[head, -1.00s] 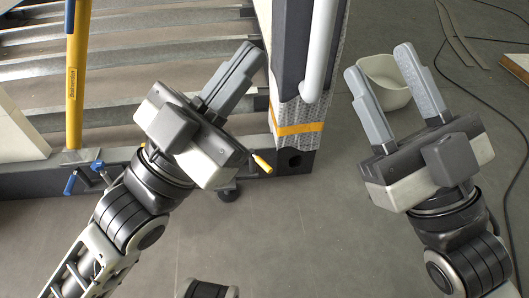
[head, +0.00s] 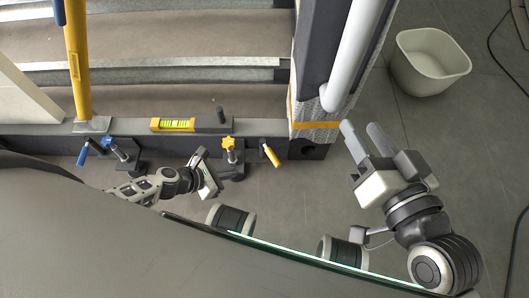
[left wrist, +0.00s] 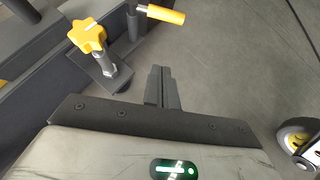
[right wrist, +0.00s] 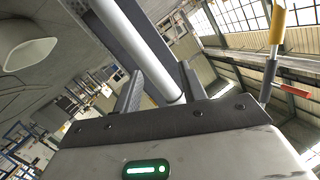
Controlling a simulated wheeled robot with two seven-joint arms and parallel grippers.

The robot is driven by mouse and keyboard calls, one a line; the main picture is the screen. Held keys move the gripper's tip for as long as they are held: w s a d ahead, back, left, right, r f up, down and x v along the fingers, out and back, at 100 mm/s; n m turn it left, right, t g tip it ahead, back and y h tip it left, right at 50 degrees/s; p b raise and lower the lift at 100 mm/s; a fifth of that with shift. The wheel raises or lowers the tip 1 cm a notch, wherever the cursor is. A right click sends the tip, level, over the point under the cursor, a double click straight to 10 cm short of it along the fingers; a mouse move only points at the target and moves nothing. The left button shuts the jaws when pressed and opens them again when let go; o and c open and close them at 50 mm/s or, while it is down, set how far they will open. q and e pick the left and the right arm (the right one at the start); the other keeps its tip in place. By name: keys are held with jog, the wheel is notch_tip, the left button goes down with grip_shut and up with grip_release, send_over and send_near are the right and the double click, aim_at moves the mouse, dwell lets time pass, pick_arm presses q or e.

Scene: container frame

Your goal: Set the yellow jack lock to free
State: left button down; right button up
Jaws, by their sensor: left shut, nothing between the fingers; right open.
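The yellow jack stands at the front of the grey beam. Its yellow star knob (head: 229,143) and its yellow lever handle (head: 270,155), sticking out to the right, are both in the head view. The left wrist view shows the knob (left wrist: 87,36), with a pale mark on top, and the handle (left wrist: 165,14). My left gripper (head: 198,157) is shut and empty, left of and below the knob in the head view, apart from it. Its closed fingers (left wrist: 161,80) also show in the left wrist view. My right gripper (head: 367,132) is open and empty, right of the frame's corner post.
A blue-handled jack (head: 120,150) stands further left. A spirit level (head: 178,125) lies on the beam (head: 50,138). A yellow post (head: 77,65) rises at the left. A white pipe (head: 352,55) runs along the corner post. A white bin (head: 430,62) stands on the floor.

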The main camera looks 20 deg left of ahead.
aim_at(271, 154)
pick_arm(q)
jog(key=w+d+f+b, duration=0.4)
jog(key=w+d+f, duration=0.1)
jog(key=w+d, duration=0.2)
jog(key=shift+w+d+b, duration=0.3)
jog(key=shift+w, duration=0.35)
pick_arm(e)
jog(key=shift+w+d+r+n+t+y, duration=0.1)
jog(key=shift+w+r+n+t+y, duration=0.2)
jog(key=shift+r+t, duration=0.35)
jog(key=shift+w+a+r+n+t+y, duration=0.15)
jog(key=shift+w+r+t+y, duration=0.25)
jog(key=shift+r, duration=0.45)
jog(key=shift+w+d+r+n+t+y, duration=0.15)
jog(key=shift+w+r+n+t+y, duration=0.1)
jog(key=shift+r+t, duration=0.45)
pick_arm(q)
jog(key=shift+f, duration=0.1)
